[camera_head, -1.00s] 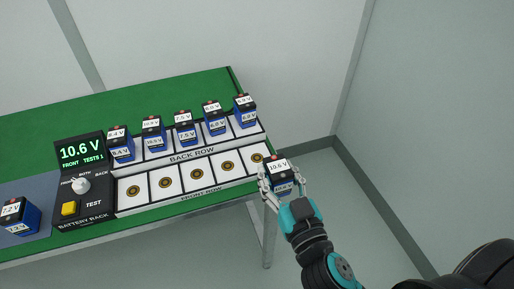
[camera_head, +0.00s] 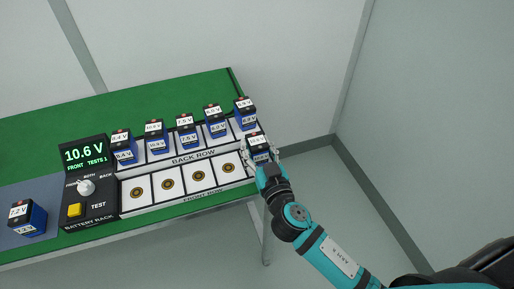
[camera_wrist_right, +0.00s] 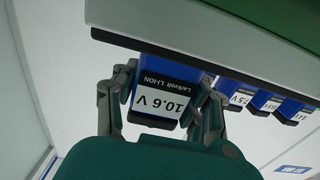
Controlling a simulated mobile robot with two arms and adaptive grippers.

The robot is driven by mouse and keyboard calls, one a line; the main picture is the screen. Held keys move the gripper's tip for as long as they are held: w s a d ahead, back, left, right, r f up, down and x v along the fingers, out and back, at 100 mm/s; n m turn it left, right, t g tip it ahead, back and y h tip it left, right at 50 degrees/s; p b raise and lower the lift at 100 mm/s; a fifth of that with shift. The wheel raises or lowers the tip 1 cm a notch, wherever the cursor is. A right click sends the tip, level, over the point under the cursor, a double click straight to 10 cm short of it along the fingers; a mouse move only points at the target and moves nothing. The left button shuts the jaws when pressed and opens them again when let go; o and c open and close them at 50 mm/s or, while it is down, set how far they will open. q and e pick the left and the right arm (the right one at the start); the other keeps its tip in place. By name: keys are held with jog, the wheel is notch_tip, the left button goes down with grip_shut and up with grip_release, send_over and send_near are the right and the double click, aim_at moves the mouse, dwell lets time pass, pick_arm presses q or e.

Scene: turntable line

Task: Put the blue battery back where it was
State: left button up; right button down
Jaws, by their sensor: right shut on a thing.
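My right gripper (camera_head: 264,154) is shut on a blue battery (camera_head: 257,141) with a dark top and a white label, at the right end of the front row. In the right wrist view the battery (camera_wrist_right: 165,98) sits between both fingers, its label reading 10.6 V. The rack's front row (camera_head: 204,191) has several bare slots with round brass contacts. The slot at its right end is hidden behind the battery and gripper. I cannot tell whether the battery touches the rack. My left gripper is not in view.
The back row (camera_head: 193,159) holds several blue batteries just behind. The tester (camera_head: 88,185) at the left shows 10.6 V and FRONT, with a knob and yellow button. Another blue battery (camera_head: 28,218) stands on a grey mat at far left. The green table (camera_head: 140,102) ends near my gripper.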

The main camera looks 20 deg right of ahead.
jog(key=shift+f, duration=0.1)
jog(key=c, duration=0.7)
grip_release()
